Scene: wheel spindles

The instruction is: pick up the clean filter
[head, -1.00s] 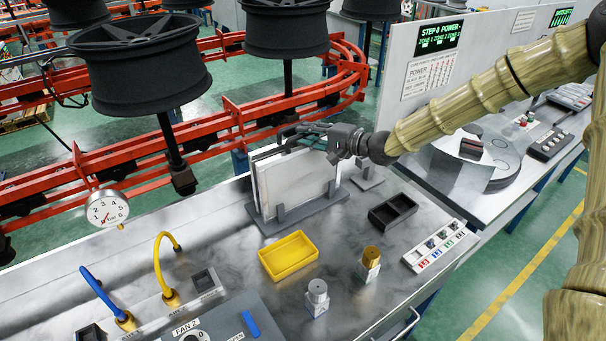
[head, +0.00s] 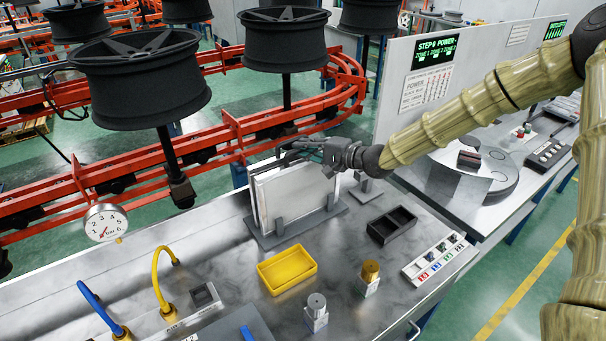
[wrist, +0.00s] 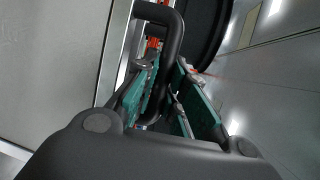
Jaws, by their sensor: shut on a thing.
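White, pale-faced filter panels (head: 290,200) stand upright in a grey rack (head: 268,240) on the metal bench in the head view. My gripper (head: 298,149) is at their top edge, reaching in from the right. In the wrist view, the green-padded fingers (wrist: 162,95) are closed around a black loop handle (wrist: 174,50). A pale filter face (wrist: 62,60) fills the left of that view, beside the handle. The fingers hide part of the handle. I cannot tell for sure which panel the handle belongs to, and the panels still appear seated in the rack.
A yellow tray (head: 287,270), a black two-part tray (head: 391,225) and a switch strip (head: 440,258) lie in front of the rack. Clear bench lies left of the yellow tray.

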